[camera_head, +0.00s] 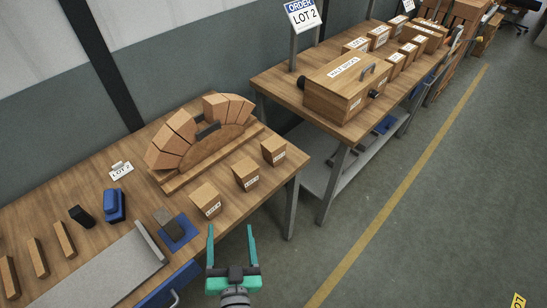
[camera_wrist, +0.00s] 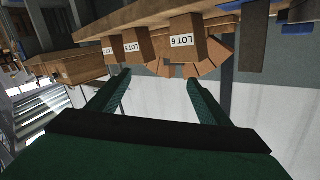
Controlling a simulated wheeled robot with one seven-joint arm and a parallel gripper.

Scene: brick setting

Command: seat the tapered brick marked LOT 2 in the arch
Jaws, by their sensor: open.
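The arch (camera_head: 170,138) of tapered bricks stands on a wooden form on the near table, with a gap at its top. Three tapered bricks stand in a row in front of it: a left one (camera_head: 205,201), a middle one (camera_head: 246,175) and a right one (camera_head: 273,150).
A LOT 2 card (camera_head: 121,171), blue tool (camera_head: 114,206), blue pad (camera_head: 190,232) with a grey block and a grey board (camera_head: 105,272) lie on the near table (camera_head: 75,230). The second table (camera_head: 275,84) holds a wooden case (camera_head: 345,88) and labelled bricks. The right floor is clear.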

